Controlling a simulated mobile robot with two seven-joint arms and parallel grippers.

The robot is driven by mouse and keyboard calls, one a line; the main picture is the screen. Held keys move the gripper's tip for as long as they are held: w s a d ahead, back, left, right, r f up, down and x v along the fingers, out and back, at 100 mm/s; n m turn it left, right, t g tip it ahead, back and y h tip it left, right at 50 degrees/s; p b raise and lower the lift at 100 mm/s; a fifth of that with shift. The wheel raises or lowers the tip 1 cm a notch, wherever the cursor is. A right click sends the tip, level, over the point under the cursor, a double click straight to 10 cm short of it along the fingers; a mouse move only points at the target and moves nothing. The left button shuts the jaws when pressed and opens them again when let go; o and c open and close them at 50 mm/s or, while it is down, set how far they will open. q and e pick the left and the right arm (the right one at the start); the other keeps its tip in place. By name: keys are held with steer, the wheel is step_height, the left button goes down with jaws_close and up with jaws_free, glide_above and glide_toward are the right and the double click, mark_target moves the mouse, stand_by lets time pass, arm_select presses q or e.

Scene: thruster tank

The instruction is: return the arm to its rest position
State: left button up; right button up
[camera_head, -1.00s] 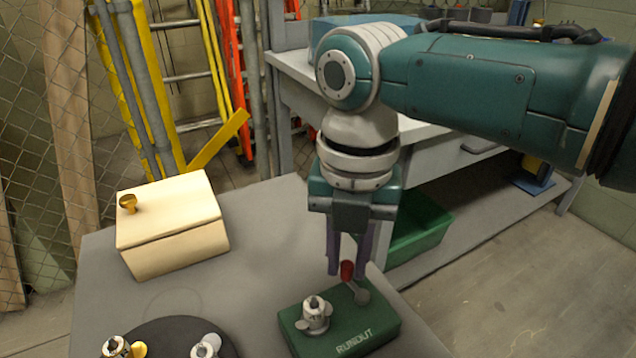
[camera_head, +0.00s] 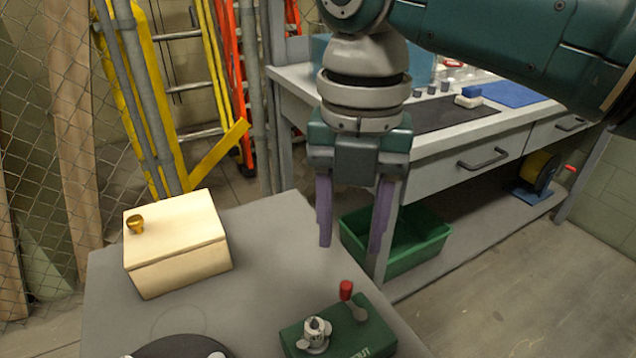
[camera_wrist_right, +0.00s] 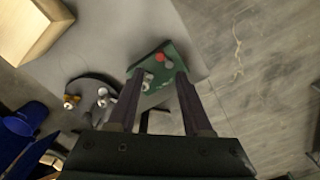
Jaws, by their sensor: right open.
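My right gripper (camera_head: 352,240) hangs with its fingers pointing down, above and behind the green runout box in the head view. It is open with nothing between its two purple-grey fingers. The green runout box (camera_head: 345,338) sits at the table's front right, with a red-knobbed lever (camera_head: 347,290) and a small metal fitting (camera_head: 315,334) on top. In the right wrist view my right gripper (camera_wrist_right: 157,85) spreads its fingers, with the green box (camera_wrist_right: 163,68) beyond them and apart from them. My left gripper is not in view.
A pale wooden box (camera_head: 180,265) with a brass knob stands at the left of the grey table (camera_head: 255,245). A dark round plate (camera_head: 180,347) is at the front. A workbench (camera_head: 440,150) with a green bin (camera_head: 410,245) stands behind on the right.

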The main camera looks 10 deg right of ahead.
steer(key=shift+r, duration=0.75)
steer(key=s+a+r+m+t+y+p, duration=0.1)
steer(key=s+a+m+y+p, duration=0.1)
steer(key=s+m+p, duration=0.35)
steer(key=s+a+r+m+y+p, duration=0.1)
steer(key=s+a+r+m+p, duration=0.1)
steer(key=s+m+p, duration=0.3)
steer(key=s+d+r+m+t+h+p, duration=0.1)
steer(key=s+d+r+m+p, duration=0.35)
steer(key=d+m, duration=0.4)
steer(key=s+d+r+m+t+h+p, duration=0.25)
steer(key=s+d+r+m, duration=0.3)
steer(key=m, duration=0.55)
step_height(320, 180, up, 37)
steer(key=p, duration=3.8)
steer(key=shift+s+d+r+g+y, duration=0.15)
steer(key=shift+s+d+g+y, duration=0.05)
steer(key=shift+s+g+y, duration=0.2)
